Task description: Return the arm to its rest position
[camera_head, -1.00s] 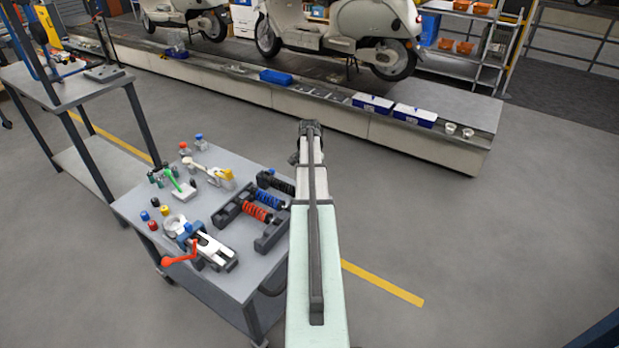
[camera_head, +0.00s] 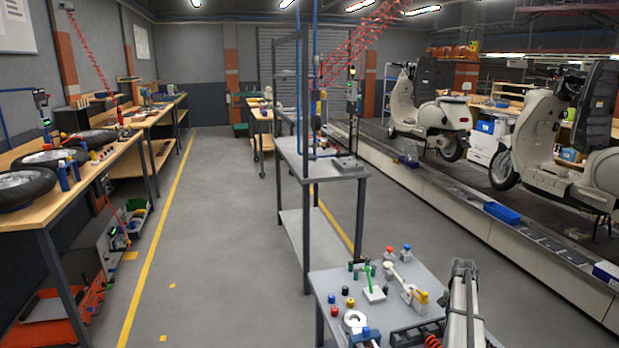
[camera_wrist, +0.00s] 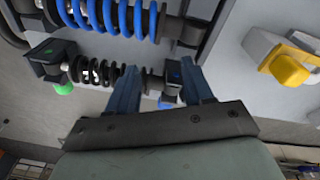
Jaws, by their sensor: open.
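My arm (camera_head: 465,305) shows at the lower right of the head view, over the right side of the grey cart top (camera_head: 335,279). In the wrist view my gripper (camera_wrist: 158,76) has its two blue-grey fingers spread apart. A black spring shock (camera_wrist: 100,70) lies behind the fingers in that view, and a blue spring shock (camera_wrist: 120,18) lies farther up. I see no grip on either, and the exact gap to the black one cannot be told. The fingers are hidden in the head view.
The cart also holds a red spring (camera_head: 432,340) and a yellow-ended part (camera_head: 417,297). A tall grey stand (camera_head: 330,166) rises behind the cart. The slat conveyor with scooters (camera_head: 440,118) runs along the right. A workbench with wheels (camera_head: 75,190) is at left. Open floor lies between.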

